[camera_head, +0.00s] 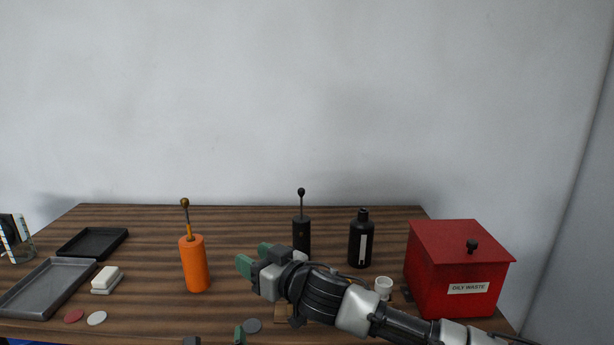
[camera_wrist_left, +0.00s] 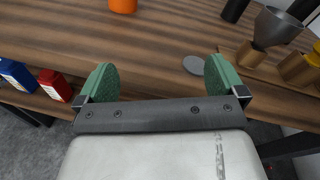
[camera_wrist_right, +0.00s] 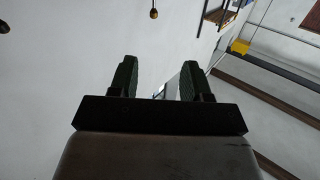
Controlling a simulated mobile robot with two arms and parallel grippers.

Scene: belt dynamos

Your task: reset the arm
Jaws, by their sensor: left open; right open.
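My right gripper (camera_head: 254,264) comes in from the right in the head view, above the middle of the table. Its green fingers are open and nothing shows between them; in the right wrist view the fingers (camera_wrist_right: 158,80) stand apart against a pale wall. My left gripper (camera_wrist_left: 160,82) is open and empty in the left wrist view, near the table's front edge. The right arm hides part of the table's front right.
An orange cylinder (camera_head: 195,265) stands left of my right gripper. A black cylinder (camera_head: 301,236), a black bottle (camera_head: 361,245) and a red oily-waste box (camera_head: 460,270) stand to its right. A grey tray (camera_head: 88,268) and a black tray (camera_head: 118,237) lie left.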

